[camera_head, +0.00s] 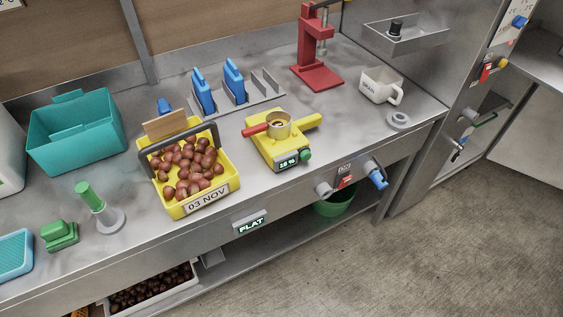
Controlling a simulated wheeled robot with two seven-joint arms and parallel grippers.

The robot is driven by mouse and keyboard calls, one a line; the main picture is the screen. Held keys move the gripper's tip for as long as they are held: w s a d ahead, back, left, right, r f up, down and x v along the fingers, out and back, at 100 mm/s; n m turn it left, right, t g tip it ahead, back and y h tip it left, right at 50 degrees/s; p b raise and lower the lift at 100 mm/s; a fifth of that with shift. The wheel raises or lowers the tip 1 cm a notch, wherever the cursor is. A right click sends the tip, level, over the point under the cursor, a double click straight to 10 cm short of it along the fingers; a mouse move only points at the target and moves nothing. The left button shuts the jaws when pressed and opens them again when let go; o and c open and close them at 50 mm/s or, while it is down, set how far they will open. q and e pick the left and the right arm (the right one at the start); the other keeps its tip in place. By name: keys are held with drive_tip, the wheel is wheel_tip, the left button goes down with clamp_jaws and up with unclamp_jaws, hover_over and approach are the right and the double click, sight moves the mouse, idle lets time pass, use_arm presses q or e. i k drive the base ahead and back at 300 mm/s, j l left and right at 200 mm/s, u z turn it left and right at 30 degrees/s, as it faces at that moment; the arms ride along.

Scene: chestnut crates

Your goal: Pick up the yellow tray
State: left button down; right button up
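The yellow tray (233,181) stands on the metal counter, left of the middle in the head view. It is full of brown chestnuts (187,166) and has a label reading "03 NOV" on its front. A dark grey handle (146,169) arches over it. A small brown board (165,124) stands at its back edge. Neither of my grippers shows in this view.
A yellow scale (262,149) stands right of the tray, a green-handled tool (101,207) to its left. Behind are a teal bin (75,139) and a rack with blue-handled tools (238,108). A red press (316,73) and white jug (380,86) stand farther right.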

sight(188, 167)
drive_tip(key=u, duration=1.25)
drive_tip(key=k+l, duration=0.2)
drive_tip(key=l, duration=0.2)
drive_tip(key=k+l, duration=0.2)
drive_tip(key=l, duration=0.15)
drive_tip(key=k+l, duration=0.2)
drive_tip(key=l, duration=0.2)
drive_tip(key=k+l, duration=0.2)
drive_tip(key=l, duration=0.2)
